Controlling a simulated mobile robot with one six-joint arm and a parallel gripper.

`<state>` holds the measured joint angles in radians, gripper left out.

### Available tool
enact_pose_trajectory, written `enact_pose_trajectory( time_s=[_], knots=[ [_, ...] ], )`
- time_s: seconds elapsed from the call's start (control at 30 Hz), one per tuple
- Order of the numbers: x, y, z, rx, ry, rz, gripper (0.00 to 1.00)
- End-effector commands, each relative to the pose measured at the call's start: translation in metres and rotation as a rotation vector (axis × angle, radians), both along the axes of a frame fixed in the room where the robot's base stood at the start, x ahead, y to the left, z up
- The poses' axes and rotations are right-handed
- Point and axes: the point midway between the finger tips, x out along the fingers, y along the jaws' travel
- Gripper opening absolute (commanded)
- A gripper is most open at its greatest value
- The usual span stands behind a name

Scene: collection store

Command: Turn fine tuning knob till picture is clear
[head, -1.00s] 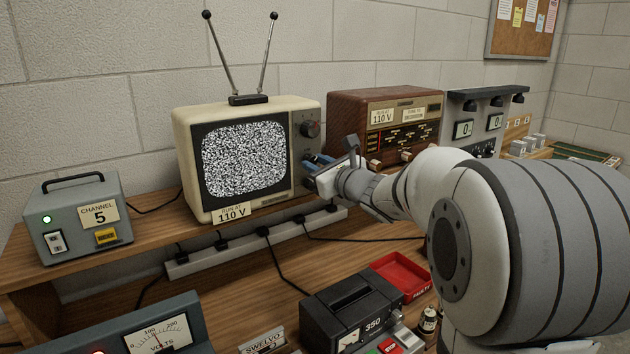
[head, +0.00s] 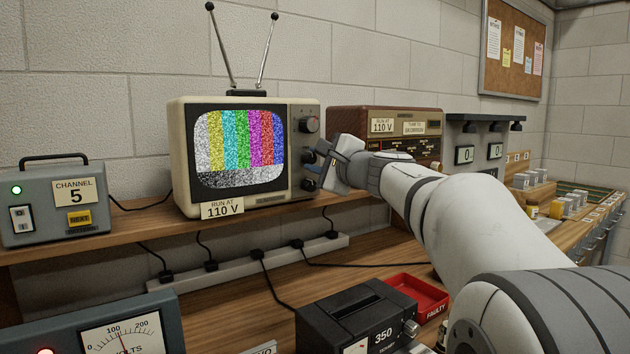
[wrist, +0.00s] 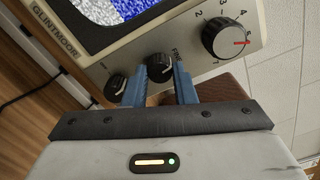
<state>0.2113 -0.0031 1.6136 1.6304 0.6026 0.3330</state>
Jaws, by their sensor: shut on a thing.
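The cream television (head: 180,150) stands on the shelf. Its screen (head: 240,147) shows coloured bars overlaid with grainy snow. The fine tuning knob (wrist: 160,67) is a small dark knob, its label partly hidden, between a larger channel knob (wrist: 226,38) and another small knob (wrist: 117,84). The channel knob's red mark points near 5. My gripper (wrist: 160,84) is shut on the fine tuning knob, with one blue finger on each side. In the head view, my gripper (head: 320,165) is at the television's right-hand panel and partly hides the lower knobs.
A grey box labelled Channel 5 (head: 45,218) with a green light stands left of the television. A brown radio (head: 350,118) stands close behind my wrist. A power strip (head: 240,262) with cables runs below the shelf edge. A red tray (head: 425,288) lies lower right.

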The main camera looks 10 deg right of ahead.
Motion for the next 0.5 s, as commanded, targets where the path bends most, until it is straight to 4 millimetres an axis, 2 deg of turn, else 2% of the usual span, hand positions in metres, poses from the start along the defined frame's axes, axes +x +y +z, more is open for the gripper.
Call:
enact_pose_trajectory(
  time_s=[0.03,0.5],
  knots=[
    [0.0003,0.0006,-0.0072,-0.032,-0.011,0.002,0.01],
    [0.0005,0.0012,-0.0034,-0.204,-0.079,0.005,0.01]
  ],
)
